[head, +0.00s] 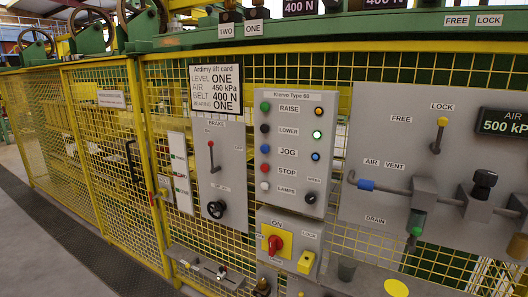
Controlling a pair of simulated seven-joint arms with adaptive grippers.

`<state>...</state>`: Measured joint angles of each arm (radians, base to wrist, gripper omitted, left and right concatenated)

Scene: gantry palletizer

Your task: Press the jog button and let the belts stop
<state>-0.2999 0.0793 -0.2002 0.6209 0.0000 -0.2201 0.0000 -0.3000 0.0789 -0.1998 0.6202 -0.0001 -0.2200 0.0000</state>
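The blue jog button (265,149) is on the grey control panel (290,215) labelled "Klaxo Type 60" or similar, in the middle of the head view. It sits left of the JOG label, below the black lower button (265,128) and above the red stop button (265,167). A blue lamp (315,156) is on the right of the same row. A green lamp (317,134) above it looks lit. I cannot make out the belts for certain. Neither of my grippers is in view.
Yellow mesh fencing (110,160) surrounds the panel. A brake plate with a red-knobbed lever (211,156) is to its left. A red rotary switch (275,243) is below. An air panel (385,135) with valves and a 500 kPa display (505,122) is to the right. Floor shows at lower left.

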